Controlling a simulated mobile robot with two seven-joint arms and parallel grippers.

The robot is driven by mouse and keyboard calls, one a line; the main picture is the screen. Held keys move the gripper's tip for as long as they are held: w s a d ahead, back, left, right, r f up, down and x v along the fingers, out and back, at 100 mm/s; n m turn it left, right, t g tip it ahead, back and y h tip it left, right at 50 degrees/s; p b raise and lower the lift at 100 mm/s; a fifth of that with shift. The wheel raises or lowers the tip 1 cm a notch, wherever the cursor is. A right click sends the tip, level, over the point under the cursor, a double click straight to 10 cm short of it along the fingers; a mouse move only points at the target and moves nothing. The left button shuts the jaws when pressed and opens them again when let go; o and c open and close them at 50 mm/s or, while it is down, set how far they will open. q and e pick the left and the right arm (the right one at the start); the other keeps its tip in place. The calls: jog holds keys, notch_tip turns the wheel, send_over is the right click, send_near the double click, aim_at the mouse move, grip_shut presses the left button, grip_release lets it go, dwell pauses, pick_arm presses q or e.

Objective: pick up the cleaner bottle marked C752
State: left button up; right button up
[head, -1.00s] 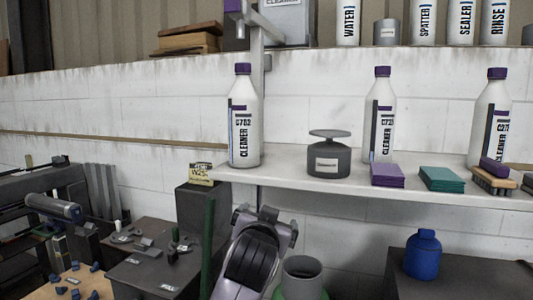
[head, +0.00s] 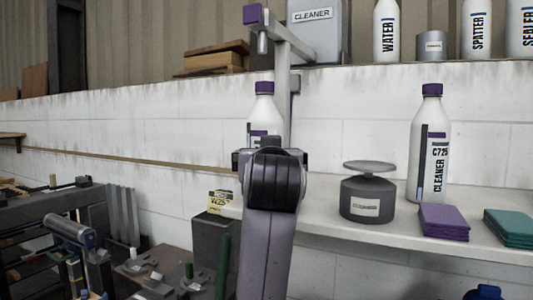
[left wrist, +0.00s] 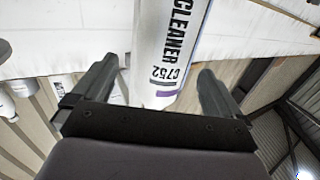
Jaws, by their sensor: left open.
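The cleaner bottle marked C752 (left wrist: 172,45) fills the middle of the left wrist view, white with black lettering and a purple stripe. In the head view a white bottle with a purple cap (head: 263,105) stands upright on the shelf, its lower part hidden behind my left arm. My left gripper (head: 268,146) is in front of it. In the left wrist view the open fingers of my left gripper (left wrist: 157,68) lie on either side of the bottle, with gaps showing. I cannot tell how deep the bottle sits between them. My right gripper is out of view.
Another cleaner bottle (head: 430,150), its label seeming to read C725, stands farther right on the shelf (head: 318,217). A grey scale-like container (head: 367,195), purple pads (head: 444,221) and green pads (head: 508,226) sit nearby.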

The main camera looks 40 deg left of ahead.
pick_arm(q)
jog(key=p+x, duration=0.1)
jog(key=x, duration=0.6)
jog(key=shift+a+r+p, duration=0.2)
jog(key=shift+a+p, duration=0.15)
jog(key=shift+s, duration=0.1)
jog(key=c, duration=1.4)
jog(key=shift+r, duration=0.1)
